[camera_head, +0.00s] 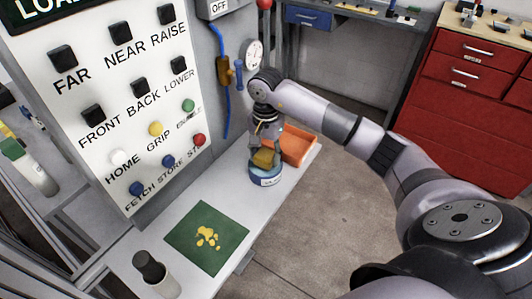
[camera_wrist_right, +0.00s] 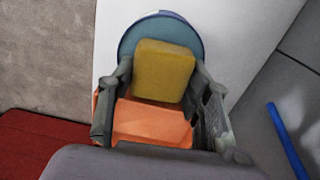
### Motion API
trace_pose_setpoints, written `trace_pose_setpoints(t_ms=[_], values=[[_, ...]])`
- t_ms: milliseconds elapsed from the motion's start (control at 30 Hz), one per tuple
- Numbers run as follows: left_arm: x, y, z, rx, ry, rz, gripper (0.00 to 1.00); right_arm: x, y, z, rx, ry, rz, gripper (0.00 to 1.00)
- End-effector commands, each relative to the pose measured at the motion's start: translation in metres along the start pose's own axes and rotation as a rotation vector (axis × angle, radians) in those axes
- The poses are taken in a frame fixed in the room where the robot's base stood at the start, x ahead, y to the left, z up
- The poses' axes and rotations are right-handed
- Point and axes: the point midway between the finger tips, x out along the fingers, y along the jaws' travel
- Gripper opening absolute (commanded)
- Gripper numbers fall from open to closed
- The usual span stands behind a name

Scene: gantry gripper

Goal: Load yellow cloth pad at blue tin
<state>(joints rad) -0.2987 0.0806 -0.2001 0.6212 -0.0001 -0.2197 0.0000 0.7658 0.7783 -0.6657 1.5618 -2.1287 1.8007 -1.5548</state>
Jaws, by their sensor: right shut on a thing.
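The yellow cloth pad (camera_head: 264,157) is between the fingers of my right gripper (camera_head: 266,146), which is shut on it. It also shows in the right wrist view (camera_wrist_right: 164,72), with a finger at each side. The blue tin (camera_head: 265,179) stands on the white bench top, directly below the pad. In the right wrist view the tin (camera_wrist_right: 160,22) is behind the pad, which covers much of it. I cannot tell whether the pad touches the tin. My left gripper is not in view.
An orange tray (camera_head: 298,146) is right beside the tin. A green mat (camera_head: 187,229) with yellow pieces and a dark-topped cup (camera_head: 166,288) are nearer on the bench (camera_head: 226,195). The button panel (camera_head: 105,95) rises at the left. A red drawer cabinet (camera_head: 460,110) stands at right.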

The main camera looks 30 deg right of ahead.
Motion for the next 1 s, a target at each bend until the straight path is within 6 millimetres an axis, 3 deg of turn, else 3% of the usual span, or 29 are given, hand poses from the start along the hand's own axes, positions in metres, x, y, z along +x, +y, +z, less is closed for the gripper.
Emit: trace_pose_setpoints(t_ms=[1000], values=[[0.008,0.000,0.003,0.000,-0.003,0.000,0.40,0.009,0.000,0.000,0.000,0.000,0.000,0.23]])
